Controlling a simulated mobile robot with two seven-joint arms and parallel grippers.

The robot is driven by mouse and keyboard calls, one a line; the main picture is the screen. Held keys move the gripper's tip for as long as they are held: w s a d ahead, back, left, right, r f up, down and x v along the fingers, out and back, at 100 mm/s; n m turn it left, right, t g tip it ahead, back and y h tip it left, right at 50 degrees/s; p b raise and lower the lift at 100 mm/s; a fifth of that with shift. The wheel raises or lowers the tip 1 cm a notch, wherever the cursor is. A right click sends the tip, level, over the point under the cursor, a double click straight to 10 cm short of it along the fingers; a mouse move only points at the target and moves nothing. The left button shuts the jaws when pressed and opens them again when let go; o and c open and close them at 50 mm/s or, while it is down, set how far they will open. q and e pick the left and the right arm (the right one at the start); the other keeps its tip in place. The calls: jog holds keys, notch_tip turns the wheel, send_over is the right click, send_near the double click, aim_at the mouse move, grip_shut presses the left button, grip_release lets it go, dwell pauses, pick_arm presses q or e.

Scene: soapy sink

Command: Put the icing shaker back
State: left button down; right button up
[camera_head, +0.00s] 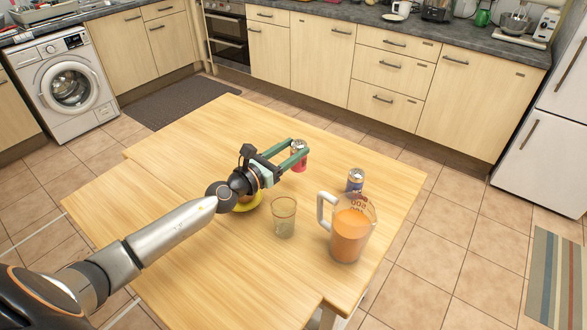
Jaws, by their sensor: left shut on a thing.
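My left gripper (298,152) reaches over the wooden table from the left. Its green fingers are shut on a small red shaker (300,164) with a silvery top, which looks upright near the far side of the table. The fingers hide part of it, and I cannot tell whether its base touches the table. A similar small shaker with a dark blue body (355,181) stands to the right, behind the jug. The labels are too small to read, so I cannot tell for sure which one is the icing shaker. My right gripper is not in view.
A glass jug (350,235) of orange liquid stands at the table's right, with an empty glass (284,218) left of it. A yellow dish (249,204) is partly hidden under my left gripper. The left and far parts of the table (220,130) are clear.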

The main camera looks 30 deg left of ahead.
aim_at(293, 152)
pick_arm(q)
jog(key=shift+w+a+f+b, duration=0.2)
jog(key=shift+w+f+b, duration=0.35)
jog(key=shift+f+b, duration=0.1)
jog(key=shift+w+a+f+b, duration=0.2)
jog(key=shift+w+f+b, duration=0.3)
jog(key=shift+f, duration=0.15)
jog(key=f+b, duration=0.3)
jog(key=shift+w+a+f, duration=0.1)
jog(key=shift+w+f, duration=0.15)
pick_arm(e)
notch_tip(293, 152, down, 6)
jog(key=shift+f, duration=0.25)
pick_arm(q)
jog(key=shift+f, duration=0.1)
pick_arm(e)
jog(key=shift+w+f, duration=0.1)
pick_arm(q)
jog(key=shift+f+b, duration=0.15)
jog(key=shift+b, duration=0.15)
jog(key=shift+c, duration=1.4)
grip_release()
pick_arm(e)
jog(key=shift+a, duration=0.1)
